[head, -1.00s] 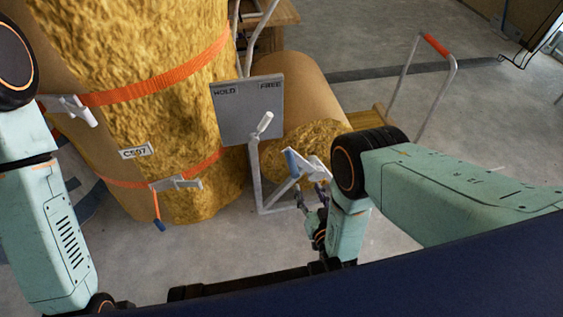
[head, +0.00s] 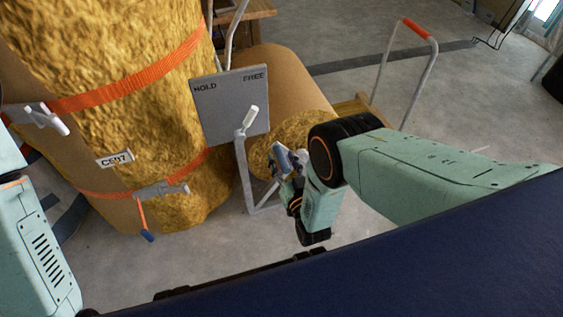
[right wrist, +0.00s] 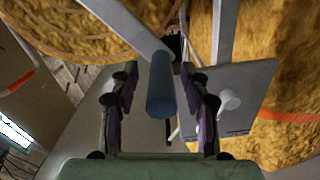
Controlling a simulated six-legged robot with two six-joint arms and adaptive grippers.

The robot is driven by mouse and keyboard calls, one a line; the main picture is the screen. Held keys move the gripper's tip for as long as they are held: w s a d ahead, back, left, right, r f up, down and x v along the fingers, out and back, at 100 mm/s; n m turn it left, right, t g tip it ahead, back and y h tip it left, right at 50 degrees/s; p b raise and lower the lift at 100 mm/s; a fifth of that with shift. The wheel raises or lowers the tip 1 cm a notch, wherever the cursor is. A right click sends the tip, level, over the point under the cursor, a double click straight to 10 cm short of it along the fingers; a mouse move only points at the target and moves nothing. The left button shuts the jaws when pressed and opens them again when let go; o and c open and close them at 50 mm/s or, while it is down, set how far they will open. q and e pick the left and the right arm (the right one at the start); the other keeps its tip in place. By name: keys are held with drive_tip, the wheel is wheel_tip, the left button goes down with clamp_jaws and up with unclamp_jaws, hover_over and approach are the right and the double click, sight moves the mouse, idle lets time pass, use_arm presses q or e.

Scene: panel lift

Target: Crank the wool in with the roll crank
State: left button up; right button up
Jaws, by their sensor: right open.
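The roll crank's blue handle (head: 283,158) shows in front of the wool roll (head: 300,128), which lies on its side in brown wrapping. My right gripper (head: 280,174) is at the handle, partly hidden by its own wrist in the head view. In the right wrist view the blue handle (right wrist: 160,88) lies between the two spread fingers of my right gripper (right wrist: 163,100), with gaps on both sides. The grey crank arm (right wrist: 125,25) runs up from the handle to the upper left. My left arm shows at the left edge, but its gripper is out of view.
A grey plate marked HOLD and FREE (head: 230,105) with a white-tipped lever (head: 250,118) stands just left of the crank. A large strapped wool bale (head: 110,100) fills the left. A cart handle with an orange grip (head: 417,29) stands behind right. Open floor lies right.

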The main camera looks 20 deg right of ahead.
drive_tip(key=shift+w, duration=0.2)
drive_tip(key=shift+c, duration=0.2)
clamp_jaws()
idle(0.5)
